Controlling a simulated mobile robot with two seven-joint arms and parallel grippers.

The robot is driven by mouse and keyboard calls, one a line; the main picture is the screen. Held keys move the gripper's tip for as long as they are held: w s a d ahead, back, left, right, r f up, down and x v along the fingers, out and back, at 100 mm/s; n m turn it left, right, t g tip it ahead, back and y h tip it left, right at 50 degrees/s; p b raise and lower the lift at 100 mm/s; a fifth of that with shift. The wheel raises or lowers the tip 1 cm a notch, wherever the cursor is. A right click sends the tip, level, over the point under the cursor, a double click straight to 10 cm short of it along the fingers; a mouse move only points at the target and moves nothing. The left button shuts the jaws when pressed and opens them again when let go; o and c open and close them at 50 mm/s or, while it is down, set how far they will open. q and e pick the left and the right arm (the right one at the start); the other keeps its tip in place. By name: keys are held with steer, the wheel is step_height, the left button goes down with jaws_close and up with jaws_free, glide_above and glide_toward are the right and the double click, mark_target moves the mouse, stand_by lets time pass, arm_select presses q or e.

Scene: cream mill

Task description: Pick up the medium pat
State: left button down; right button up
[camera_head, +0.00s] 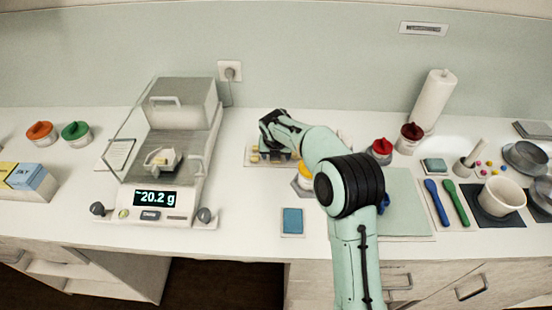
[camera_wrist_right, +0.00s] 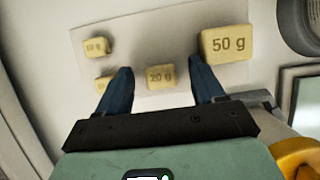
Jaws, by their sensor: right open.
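Several pale yellow pats lie on a light mat (camera_wrist_right: 140,40) in the right wrist view. The 20 g pat (camera_wrist_right: 161,78), mid-sized among them, lies between the two dark fingers of my right gripper (camera_wrist_right: 160,70), with space on both sides. The gripper is open and empty. The large 50 g pat (camera_wrist_right: 228,44) lies right of the right finger. A small pat (camera_wrist_right: 96,46) is at the upper left; another small pat (camera_wrist_right: 104,85) is partly hidden by the left finger. In the head view my right gripper (camera_head: 264,142) is over the pats (camera_head: 254,157). My left gripper is not in view.
A balance (camera_head: 160,190) stands left of the pats, with a pat in a dish on it; its display reads 20.2 g with a small mark in front. Red-lidded jars (camera_head: 381,151) stand to the right. A blue pad (camera_head: 292,221) lies near the front edge.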

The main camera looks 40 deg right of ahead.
steer(key=shift+f, duration=0.1)
steer(key=c, duration=1.1)
